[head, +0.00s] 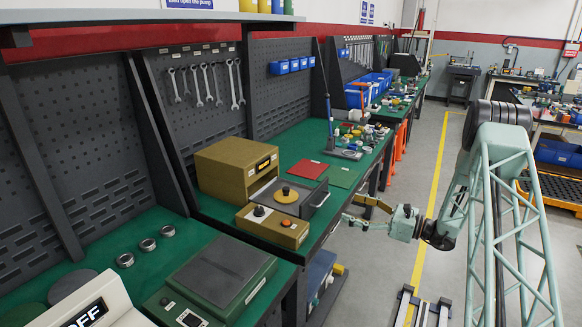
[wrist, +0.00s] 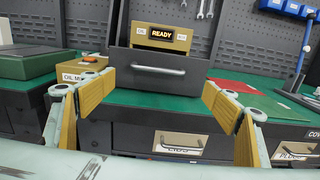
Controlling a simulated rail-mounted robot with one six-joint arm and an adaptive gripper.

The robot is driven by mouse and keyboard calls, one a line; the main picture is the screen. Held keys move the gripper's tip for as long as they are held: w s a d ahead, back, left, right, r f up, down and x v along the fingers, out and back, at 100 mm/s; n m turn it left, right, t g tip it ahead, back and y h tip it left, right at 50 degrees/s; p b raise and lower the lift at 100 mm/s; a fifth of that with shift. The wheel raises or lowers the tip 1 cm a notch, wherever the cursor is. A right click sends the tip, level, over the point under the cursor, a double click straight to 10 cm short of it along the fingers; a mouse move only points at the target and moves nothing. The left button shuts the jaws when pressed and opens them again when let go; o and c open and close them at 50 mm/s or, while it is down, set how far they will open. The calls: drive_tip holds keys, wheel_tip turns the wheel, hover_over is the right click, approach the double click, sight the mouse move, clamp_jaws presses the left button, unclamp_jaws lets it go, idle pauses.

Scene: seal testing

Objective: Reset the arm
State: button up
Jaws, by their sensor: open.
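My gripper (head: 368,212) is open and empty in the head view. It hangs over the aisle, just off the front edge of the green bench. In the wrist view my gripper (wrist: 156,92) shows two wide-apart yellow-padded fingers with nothing between them. Beyond them is the grey drawer (wrist: 150,70) of a tan machine whose display reads READY. The machine (head: 222,166) stands on the bench in the head view, its drawer (head: 300,192) pulled out. My arm reaches in from the right of the head view.
A tan control box (head: 270,222) with a black knob and an orange button sits before the machine. Red (head: 308,169) and green (head: 341,176) mats lie to its right. A green scale (head: 222,275) and several metal rings lie at left.

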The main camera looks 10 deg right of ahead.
drive_tip(key=shift+a, duration=0.1)
drive_tip(key=s+a+r+n+g, duration=0.3)
drive_tip(key=s+a+r+n, duration=0.1)
drive_tip(key=a+r, duration=0.35)
drive_tip(key=s+a+r+n+g, duration=0.3)
drive_tip(key=s+a+r, duration=0.1)
drive_tip(key=a+r, duration=0.35)
drive_tip(key=s+a+r+n+g+h, duration=0.1)
drive_tip(key=s+a+r+n+g, duration=0.2)
drive_tip(key=s+a+r, duration=0.4)
drive_tip(key=s+a+r+n+g+h, duration=0.1)
drive_tip(key=s+a+r+n+g, duration=0.15)
drive_tip(key=s+a, duration=0.4)
drive_tip(key=s+a+r+n+h, duration=0.1)
drive_tip(key=s+r+n+h, duration=0.2)
drive_tip(key=s, duration=0.7)
drive_tip(key=s+r+n+h, duration=0.2)
drive_tip(key=s+r+n, duration=0.15)
drive_tip(key=s, duration=0.55)
drive_tip(key=s+d+r+n+t+h, duration=0.1)
drive_tip(key=s+d+n+h, duration=0.2)
drive_tip(key=s, duration=0.6)
drive_tip(key=s+d+r+n+t+h, duration=0.1)
drive_tip(key=s+d+n+t+h, duration=0.1)
drive_tip(key=s, duration=0.8)
drive_tip(key=shift+s+d+r+n+h, duration=0.25)
drive_tip(key=shift+d+n+h, duration=0.55)
drive_tip(key=shift+n, duration=0.4)
drive_tip(key=shift+t, duration=0.25)
